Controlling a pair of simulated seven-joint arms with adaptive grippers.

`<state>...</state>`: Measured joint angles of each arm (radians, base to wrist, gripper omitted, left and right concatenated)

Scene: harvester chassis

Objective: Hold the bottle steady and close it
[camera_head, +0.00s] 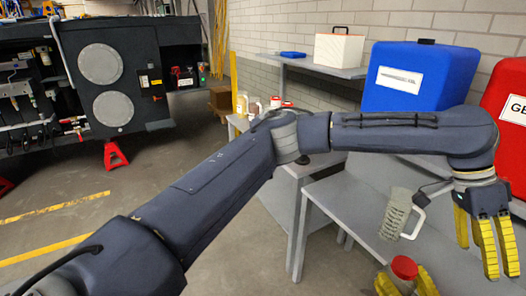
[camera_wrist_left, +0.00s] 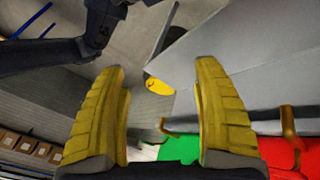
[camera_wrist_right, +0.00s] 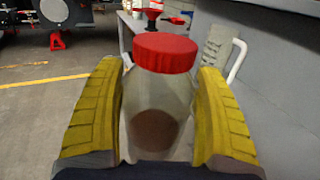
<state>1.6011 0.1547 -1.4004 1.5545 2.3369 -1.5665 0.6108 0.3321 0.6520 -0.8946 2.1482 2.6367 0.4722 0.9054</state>
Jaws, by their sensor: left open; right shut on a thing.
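The bottle is clear with a brown content at its bottom and a red lid on top. In the right wrist view the bottle (camera_wrist_right: 155,110) stands upright between the yellow fingers of my right gripper (camera_wrist_right: 160,110), which is shut on it. The red lid (camera_wrist_right: 165,52) sits on its mouth; I cannot tell how tight it is. In the head view the lid (camera_head: 404,267) shows at the bottom edge, with my right gripper (camera_head: 405,284) partly cut off. My left gripper (camera_head: 487,245) is open and empty, fingers pointing down, to the right of the bottle and apart from it.
A blue box (camera_head: 420,78) and a red box (camera_head: 505,100) stand further back. My left arm crosses the middle of the head view. Open floor lies left.

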